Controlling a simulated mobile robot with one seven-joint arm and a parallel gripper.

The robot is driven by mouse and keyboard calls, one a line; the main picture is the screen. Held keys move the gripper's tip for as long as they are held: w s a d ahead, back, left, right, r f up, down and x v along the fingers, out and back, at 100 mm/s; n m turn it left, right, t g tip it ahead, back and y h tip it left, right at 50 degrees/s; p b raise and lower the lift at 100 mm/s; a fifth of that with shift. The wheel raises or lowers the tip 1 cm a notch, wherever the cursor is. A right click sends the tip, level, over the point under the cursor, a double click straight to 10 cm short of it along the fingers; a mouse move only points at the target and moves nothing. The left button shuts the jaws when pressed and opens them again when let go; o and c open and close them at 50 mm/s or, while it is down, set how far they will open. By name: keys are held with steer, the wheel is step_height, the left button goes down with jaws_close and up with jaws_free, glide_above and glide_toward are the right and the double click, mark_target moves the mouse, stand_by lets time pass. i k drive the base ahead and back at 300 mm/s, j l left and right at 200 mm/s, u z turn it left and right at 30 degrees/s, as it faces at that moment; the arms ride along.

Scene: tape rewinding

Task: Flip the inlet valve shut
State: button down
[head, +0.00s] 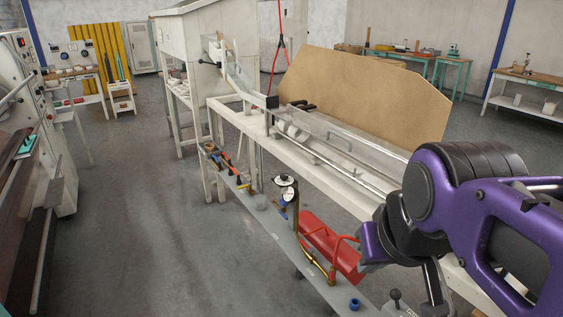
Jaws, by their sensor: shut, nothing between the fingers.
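A grey rail (263,213) carries pneumatic fittings. An air unit with round white gauges (287,194) and a dark bowl stands at its middle, with a small blue part (282,211) beside it. A yellow fitting (331,272) lies nearer, by a red tank (325,243). I cannot tell which part is the inlet valve's lever. My purple arm fills the right side; my gripper (437,290) appears below it, shut and empty, right of the fittings and apart from them. Its fingertips are hard to make out.
A long white machine bench (300,155) with a clear cover and a brown board (365,95) runs behind the rail. A blue knob (354,304) and a black ball-topped lever (395,295) stand near the front. The floor (150,230) to the left is clear.

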mark_target(311, 250)
steer(key=k, duration=0.65)
steer(key=z, duration=2.05)
steer(key=j, duration=2.3)
